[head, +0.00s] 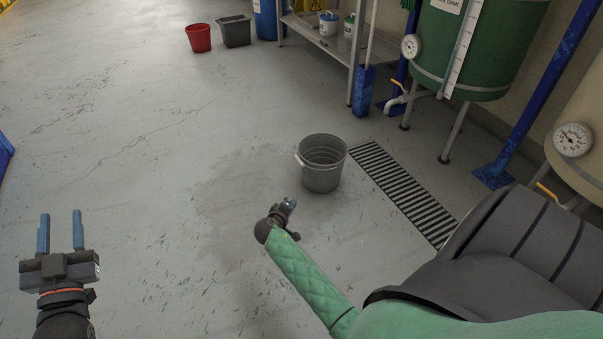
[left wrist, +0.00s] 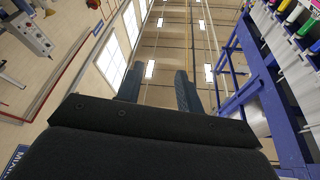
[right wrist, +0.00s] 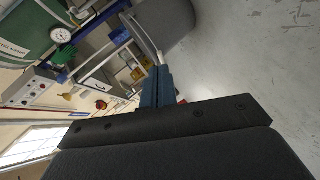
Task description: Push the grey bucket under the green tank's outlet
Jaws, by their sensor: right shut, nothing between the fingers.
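The grey bucket (head: 321,178) stands upright and looks empty on the floor, beside the left edge of the drain grate. The green tank (head: 490,45) stands on legs at the upper right. Its pale outlet pipe (head: 408,99) points down past the grate's far end, up and right of the bucket. My right gripper (head: 290,202) is shut and empty, just in front and left of the bucket; I see no clear contact. The right wrist view shows the bucket (right wrist: 168,25) beyond the shut fingers (right wrist: 158,72). My left gripper (head: 60,214) is open and empty, far left.
The slotted drain grate (head: 400,190) lies right of the bucket. A shelf with a blue post (head: 362,90) stands behind it. A red bucket (head: 199,38) and a dark grey bin (head: 235,31) are at the back. The floor left of the grey bucket is clear.

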